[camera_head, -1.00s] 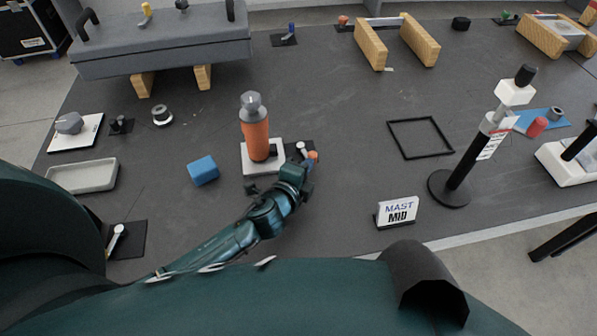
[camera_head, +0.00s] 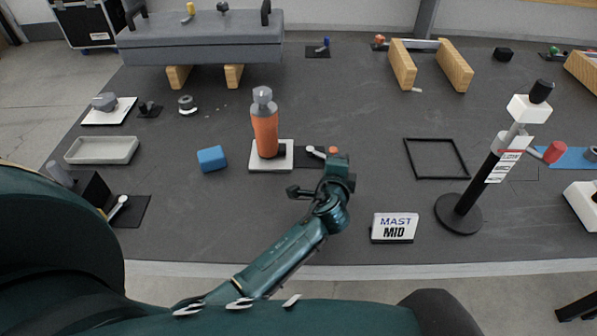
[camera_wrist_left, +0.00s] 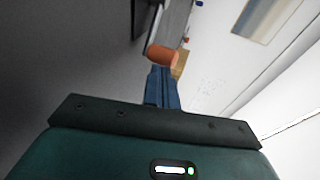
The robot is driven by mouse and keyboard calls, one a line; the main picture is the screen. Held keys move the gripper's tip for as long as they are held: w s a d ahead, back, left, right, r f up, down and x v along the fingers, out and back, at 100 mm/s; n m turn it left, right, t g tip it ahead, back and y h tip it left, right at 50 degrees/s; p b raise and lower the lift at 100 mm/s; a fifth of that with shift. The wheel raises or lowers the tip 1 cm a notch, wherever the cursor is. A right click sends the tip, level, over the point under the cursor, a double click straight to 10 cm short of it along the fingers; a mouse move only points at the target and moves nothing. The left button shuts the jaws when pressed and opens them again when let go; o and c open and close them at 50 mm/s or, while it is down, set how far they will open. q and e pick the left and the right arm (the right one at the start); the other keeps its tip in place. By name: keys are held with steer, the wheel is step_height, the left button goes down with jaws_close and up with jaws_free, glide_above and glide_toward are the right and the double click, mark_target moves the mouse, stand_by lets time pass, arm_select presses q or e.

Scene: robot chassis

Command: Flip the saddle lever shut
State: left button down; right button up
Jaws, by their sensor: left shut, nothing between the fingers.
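A small lever with a pale arm (camera_head: 315,149) and an orange knob (camera_head: 333,152) lies low over a black plate, right of the orange bottle in the head view. No label shows that it is the saddle lever. My left gripper (camera_head: 338,162) is just in front of and right of the knob; its fingertips are hard to make out there. In the left wrist view, the shut, empty fingers (camera_wrist_left: 162,88) point at an orange cylinder (camera_wrist_left: 162,55), probably the knob, just past their tips. I cannot tell whether they touch. My right gripper is out of view.
The orange bottle (camera_head: 265,135) stands on a white base (camera_head: 285,160) left of the lever. A blue block (camera_head: 212,159) lies further left. The MAST MID sign (camera_head: 394,227) and a black-based post (camera_head: 470,185) stand right. An empty black frame (camera_head: 465,160) lies behind them.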

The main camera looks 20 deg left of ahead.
arm_select(q)
steer(key=shift+a, duration=0.1)
steer(key=shift+a, duration=0.1)
steer(key=shift+a+p, duration=0.4)
steer(key=shift+a, duration=0.4)
steer(key=shift+d, duration=0.1)
